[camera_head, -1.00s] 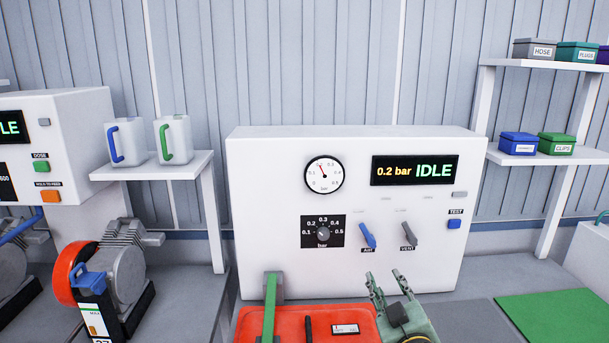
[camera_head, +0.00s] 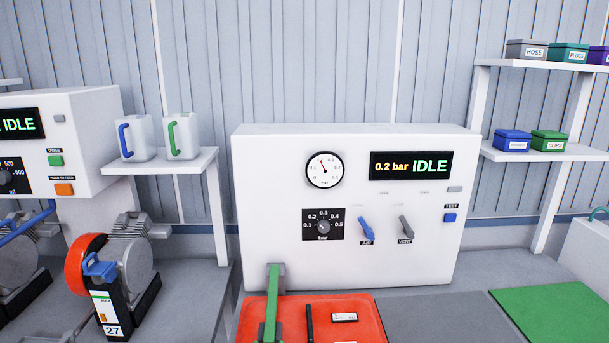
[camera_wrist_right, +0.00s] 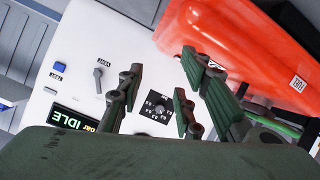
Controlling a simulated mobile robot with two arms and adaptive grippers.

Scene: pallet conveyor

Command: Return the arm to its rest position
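My right gripper (camera_wrist_right: 160,92) shows in the right wrist view with its dark green fingers spread apart and nothing between them. Behind the fingers are the white test panel and a large orange-red surface. My right gripper is out of the head view now. My left gripper is not in view. In the head view the white test panel (camera_head: 250,210) stands upright at the centre, its display (camera_head: 411,166) reading 0.2 bar IDLE.
A green mat (camera_head: 555,312) lies at right. Shelves flank the panel, holding jugs (camera_head: 183,137) and small boxes (camera_head: 548,141). Grey counter between tray and mat is clear.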

